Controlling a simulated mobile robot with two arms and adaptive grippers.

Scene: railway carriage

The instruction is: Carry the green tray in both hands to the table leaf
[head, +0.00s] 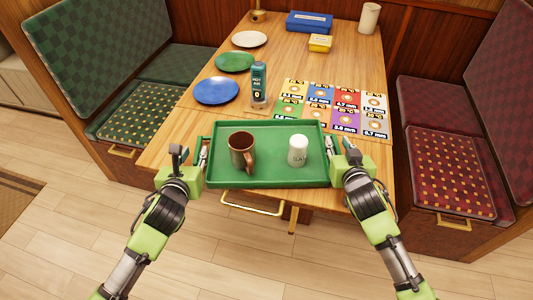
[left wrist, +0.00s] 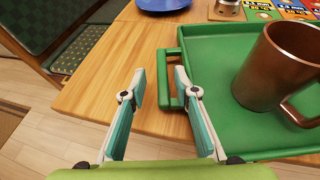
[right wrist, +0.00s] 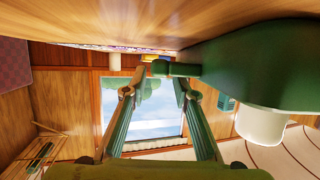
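The green tray (head: 265,179) is level at the near end of the wooden table, over the front section that looks like the table leaf (head: 160,148). A brown mug (head: 241,146) and a white salt shaker (head: 297,151) stand upright on it. My left gripper (head: 197,153) is at the tray's left handle; in the left wrist view its fingers (left wrist: 158,82) are apart with the handle (left wrist: 163,80) between or just beside them. My right gripper (head: 341,148) is at the right handle; in the right wrist view its fingers (right wrist: 154,88) are apart, the handle (right wrist: 164,68) near their tips.
Behind the tray are a bottle (head: 259,84), colored cards (head: 337,96), and blue (head: 216,91), green (head: 235,62) and white (head: 249,39) plates. Green (head: 140,112) and red (head: 450,172) benches flank the table. A brass rail (head: 252,207) sits below its front edge.

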